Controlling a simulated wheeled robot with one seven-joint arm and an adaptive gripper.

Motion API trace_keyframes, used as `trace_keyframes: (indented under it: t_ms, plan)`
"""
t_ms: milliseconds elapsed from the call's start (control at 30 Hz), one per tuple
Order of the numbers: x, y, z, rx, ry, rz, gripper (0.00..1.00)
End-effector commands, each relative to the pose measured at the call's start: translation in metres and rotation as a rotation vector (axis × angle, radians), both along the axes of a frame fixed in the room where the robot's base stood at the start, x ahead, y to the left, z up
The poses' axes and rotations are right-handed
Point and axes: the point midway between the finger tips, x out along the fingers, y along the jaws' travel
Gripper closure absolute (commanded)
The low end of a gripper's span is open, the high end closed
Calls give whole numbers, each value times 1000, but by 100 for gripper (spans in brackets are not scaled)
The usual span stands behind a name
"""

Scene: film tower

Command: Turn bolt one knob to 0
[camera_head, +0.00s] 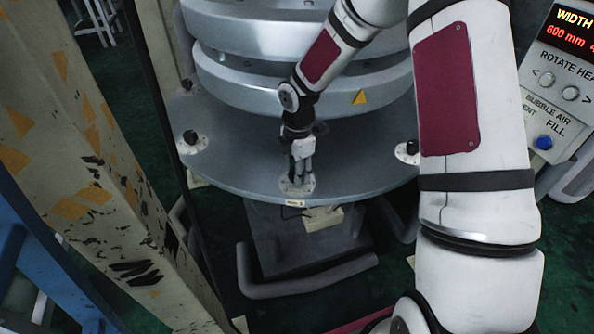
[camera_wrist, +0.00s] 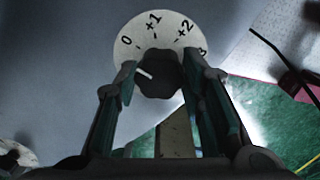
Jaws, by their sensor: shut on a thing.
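The knob (camera_wrist: 160,80) is dark, with a white pointer line, in the wrist view. It sits on a round white dial (camera_wrist: 153,27) marked 0, +1 and +2, with a further mark partly hidden at the right. The pointer line points left and slightly up, a little counter-clockwise of the 0. My gripper (camera_wrist: 160,76) has one finger on each side of the knob and is shut on it. In the head view my gripper (camera_head: 301,165) stands over the white dial (camera_head: 297,187) at the front rim of the round grey plate (camera_head: 240,160); the knob is hidden there.
Similar dark knobs stand at the plate's left (camera_head: 190,137) and right (camera_head: 411,147) edges. Stacked grey metal rings (camera_head: 250,75) rise behind my gripper. A worn beam (camera_head: 90,170) stands at left, a control panel (camera_head: 560,90) at right. A small box (camera_head: 323,219) sits below the rim.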

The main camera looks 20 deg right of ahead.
Motion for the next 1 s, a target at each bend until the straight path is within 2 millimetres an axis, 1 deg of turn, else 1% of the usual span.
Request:
trace_keyframes:
  t_ms: [67,100,167,200,467,567,633,767,1000]
  plan:
    - [1,1,1,0,-2,0,92]
    - [1,1,1,0,-2,0,62]
    - [0,1,1,0,-2,0,48]
    - [0,1,0,0,-1,0,44]
    - [0,0,0,0,-1,-1,44]
    - [0,0,4,0,-2,-1,44]
    - [1,0,11,1,-3,-1,44]
    - [0,-1,32,-1,-5,-3,44]
    - [-1,-1,82,-1,-5,-3,44]
